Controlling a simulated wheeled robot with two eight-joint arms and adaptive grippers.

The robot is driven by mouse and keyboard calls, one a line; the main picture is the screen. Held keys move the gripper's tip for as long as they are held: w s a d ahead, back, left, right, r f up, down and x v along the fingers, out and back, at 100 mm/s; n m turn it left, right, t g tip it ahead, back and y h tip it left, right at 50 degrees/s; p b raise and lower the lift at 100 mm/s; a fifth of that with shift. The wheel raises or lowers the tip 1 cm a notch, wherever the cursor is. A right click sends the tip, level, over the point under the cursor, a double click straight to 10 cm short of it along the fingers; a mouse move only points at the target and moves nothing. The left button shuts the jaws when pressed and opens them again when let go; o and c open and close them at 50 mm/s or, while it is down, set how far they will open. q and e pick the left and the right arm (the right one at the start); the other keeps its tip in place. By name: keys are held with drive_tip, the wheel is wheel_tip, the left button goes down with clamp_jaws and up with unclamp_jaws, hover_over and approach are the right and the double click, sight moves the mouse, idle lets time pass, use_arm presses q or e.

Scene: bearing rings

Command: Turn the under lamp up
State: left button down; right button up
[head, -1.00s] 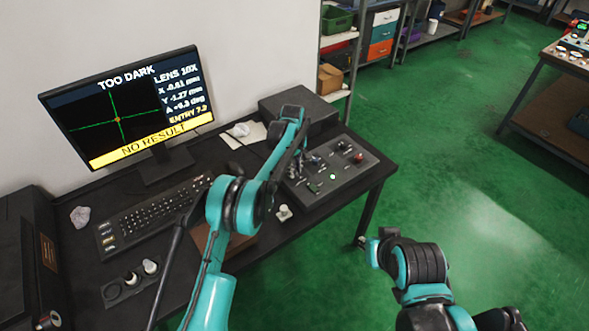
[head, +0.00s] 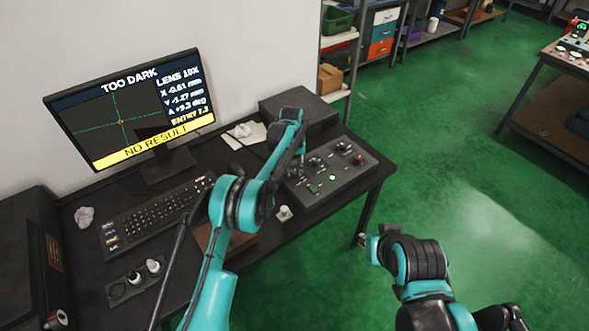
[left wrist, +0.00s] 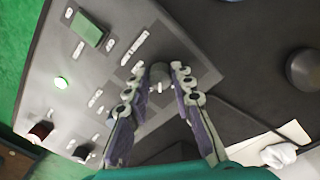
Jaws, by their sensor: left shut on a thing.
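My left gripper (head: 300,158) is over the panel's left side. I cannot read which lamp the knob belongs to. The monitor (head: 130,108) reads TOO DARK and NO RESULT, with a dark grey picture and green cross lines. My right gripper (head: 366,243) is off the desk; its fingers are unclear.
A keyboard (head: 155,213) lies in front of the monitor. A dark box (head: 300,108) stands behind the panel. A small white piece (head: 284,213) lies near the panel.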

sight(294, 171)
use_arm(q)
drive_tip(key=m, duration=0.5)
drive_tip(key=shift+m+p, duration=0.35)
drive_tip(key=shift+m, duration=0.05)
drive_tip(key=m, duration=0.5)
drive_tip(key=shift+w+m, duration=0.1)
drive_tip(key=shift+m, duration=0.2)
drive_tip(key=c, duration=1.3)
unclamp_jaws()
wheel_tip(294, 171, up, 12)
drive_tip(key=shift+w+a, duration=0.15)
drive_tip(key=shift+w, duration=0.05)
